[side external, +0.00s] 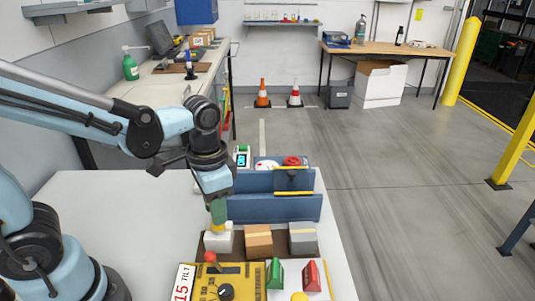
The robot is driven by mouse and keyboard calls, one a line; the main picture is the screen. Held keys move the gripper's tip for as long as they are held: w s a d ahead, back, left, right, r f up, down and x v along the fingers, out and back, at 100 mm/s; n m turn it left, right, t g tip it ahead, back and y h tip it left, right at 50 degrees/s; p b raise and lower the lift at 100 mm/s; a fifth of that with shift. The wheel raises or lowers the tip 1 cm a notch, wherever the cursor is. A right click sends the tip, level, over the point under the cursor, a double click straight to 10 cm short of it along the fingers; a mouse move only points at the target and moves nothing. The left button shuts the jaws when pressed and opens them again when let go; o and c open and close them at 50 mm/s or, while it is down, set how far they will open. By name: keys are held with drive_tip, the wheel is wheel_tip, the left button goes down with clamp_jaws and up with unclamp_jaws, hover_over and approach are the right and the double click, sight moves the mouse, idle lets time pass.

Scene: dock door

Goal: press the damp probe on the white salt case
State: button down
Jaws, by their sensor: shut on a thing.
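My gripper (218,192) points down at the middle of the table and is shut on the damp probe (219,214), which has a green body and a yellowish lower end. The probe is roughly upright over the white salt case (217,243), a small pale box at the left of a row on a dark brown base. The probe's lower end is at the top of this case. I cannot tell whether it touches, and part of the case top is hidden behind the probe.
A tan case (258,242) and a grey case (303,240) stand to the right in the row. A yellow control box (207,288) with a red-knobbed lever is in front. Blue panels (290,208) stand close behind the row. The white table (110,205) is clear at left.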

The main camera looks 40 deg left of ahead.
drive_tip(key=shift+r, duration=3.5)
